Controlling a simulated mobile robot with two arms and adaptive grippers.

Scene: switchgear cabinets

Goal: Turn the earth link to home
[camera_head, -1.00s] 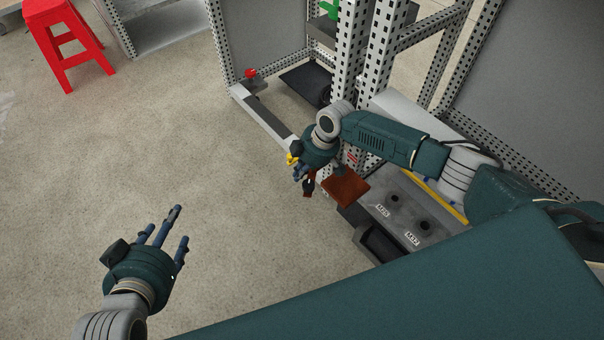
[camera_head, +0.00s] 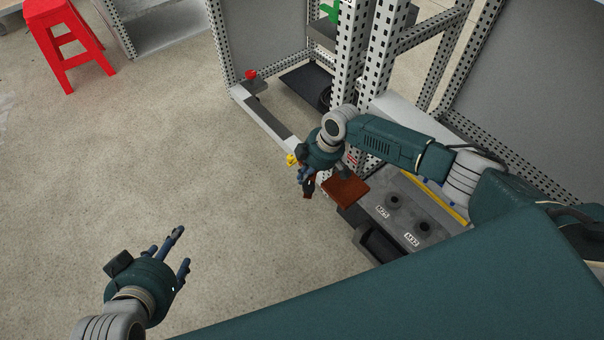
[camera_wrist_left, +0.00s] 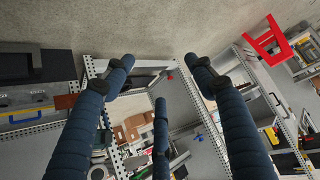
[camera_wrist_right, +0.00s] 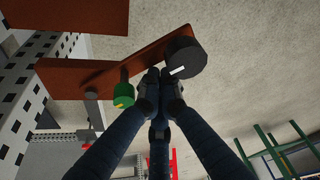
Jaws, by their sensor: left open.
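The earth link appears to be the copper-brown bar (camera_wrist_right: 140,58) with a black round knob (camera_wrist_right: 185,57), in the right wrist view. A green cylinder with a yellow end (camera_wrist_right: 123,96) is on the bar's left part. My right gripper (camera_wrist_right: 160,78) has its fingers drawn together, tips at the bar's edge beside the knob; a firm hold on it is not clear. In the head view my right gripper (camera_head: 305,178) covers most of the link. My left gripper (camera_head: 178,250) is open and empty above the floor; its spread fingers show in the left wrist view (camera_wrist_left: 160,85).
A brown plate (camera_head: 346,191) lies just right of my right gripper, beside a grey box with two round sockets (camera_head: 411,221). Perforated cabinet posts (camera_head: 352,60) stand behind. A red-knobbed part (camera_head: 251,75) and a red stool (camera_head: 65,40) are farther back. Floor at left is clear.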

